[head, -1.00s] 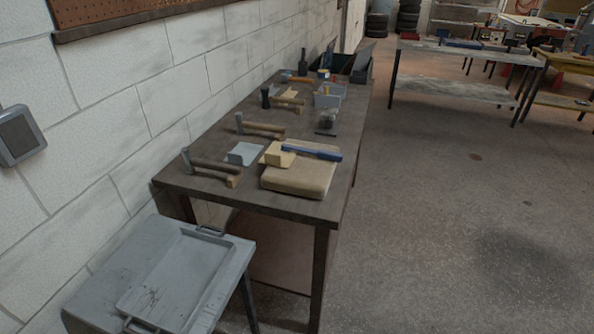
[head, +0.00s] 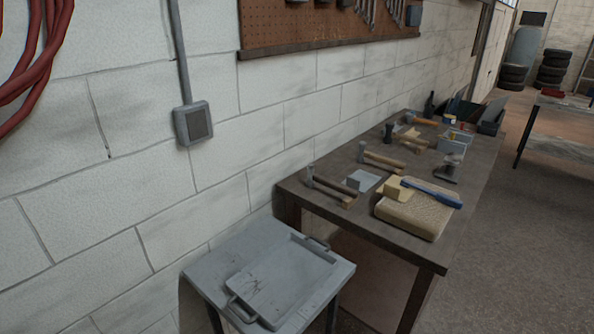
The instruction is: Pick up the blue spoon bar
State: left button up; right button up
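The blue spoon bar (head: 434,193) lies on top of a beige pad (head: 412,216) near the front end of the dark workbench (head: 372,228). Its left end is by a yellowish block (head: 393,189) that also sits on the pad. The bar's right end reaches toward the pad's right side. Neither of my grippers shows in the head view.
A grey side table (head: 202,274) with a tray (head: 280,283) stands in front of the bench. Hammers (head: 330,188), a grey block (head: 361,181) and bins (head: 490,115) occupy the bench. A white block wall (head: 110,200) runs along the left. Open floor (head: 510,250) lies right.

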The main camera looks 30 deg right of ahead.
aim_at(457, 203)
jog(key=l+u, duration=0.3)
jog(key=l, duration=0.45)
jog(key=l+u, duration=0.3)
jog(key=l, duration=0.4)
jog(key=k+l+u, duration=0.1)
jog(key=l+u, duration=0.2)
jog(key=l, duration=0.4)
